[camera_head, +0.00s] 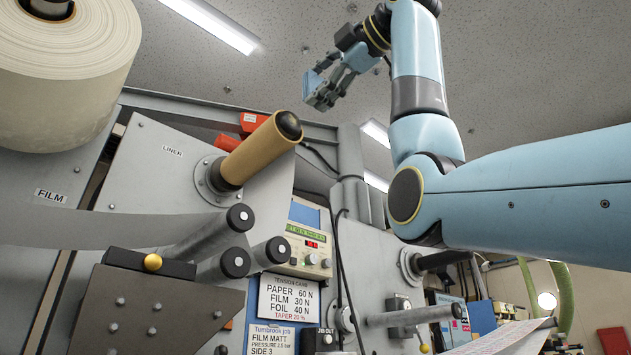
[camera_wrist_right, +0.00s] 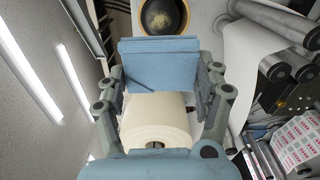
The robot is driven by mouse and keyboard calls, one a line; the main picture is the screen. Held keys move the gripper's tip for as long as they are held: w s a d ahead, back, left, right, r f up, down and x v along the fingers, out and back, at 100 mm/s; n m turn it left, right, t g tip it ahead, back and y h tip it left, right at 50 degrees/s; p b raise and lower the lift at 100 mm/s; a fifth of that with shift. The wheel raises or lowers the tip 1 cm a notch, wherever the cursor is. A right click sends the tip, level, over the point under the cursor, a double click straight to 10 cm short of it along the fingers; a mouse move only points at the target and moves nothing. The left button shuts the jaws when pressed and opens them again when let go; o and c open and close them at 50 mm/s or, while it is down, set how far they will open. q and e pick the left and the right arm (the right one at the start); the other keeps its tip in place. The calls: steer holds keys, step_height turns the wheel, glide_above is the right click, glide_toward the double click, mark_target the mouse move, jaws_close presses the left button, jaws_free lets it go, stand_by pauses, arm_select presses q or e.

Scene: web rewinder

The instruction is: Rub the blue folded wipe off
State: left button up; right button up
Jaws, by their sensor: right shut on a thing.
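The blue folded wipe (camera_wrist_right: 160,65) shows in the right wrist view as a flat pad with a fold line across it. My right gripper (camera_wrist_right: 163,92) is shut on it, with a finger at each side. In the wrist view, a dark round end with a yellowish smear (camera_wrist_right: 164,17) inside a tan ring shows beyond the wipe's upper edge. I cannot tell the gap between them. My left gripper is not in view.
A tan core on a black-ended spindle (camera_head: 262,150) juts from the grey panel marked LINER. A large white roll (camera_head: 60,75) fills the upper left. Grey rollers (camera_head: 205,240) and a control box (camera_head: 308,240) are below. Open space lies around my raised right gripper.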

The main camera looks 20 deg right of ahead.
mark_target(297, 123)
steer(key=shift+w, duration=0.15)
steer(key=shift+p+x, duration=1.35)
steer(key=shift+x, duration=1.95)
steer(key=shift+p+x, duration=0.5)
steer(key=shift+x, duration=0.5)
steer(key=shift+w+d+p, duration=0.2)
steer(key=shift+w+d, duration=0.05)
steer(key=shift+d, duration=0.7)
steer(key=shift+w+d+p, duration=0.15)
steer(key=shift+w+d, duration=0.1)
steer(key=shift+d, duration=0.65)
steer(key=shift+w, duration=0.15)
steer(key=shift+a, duration=0.1)
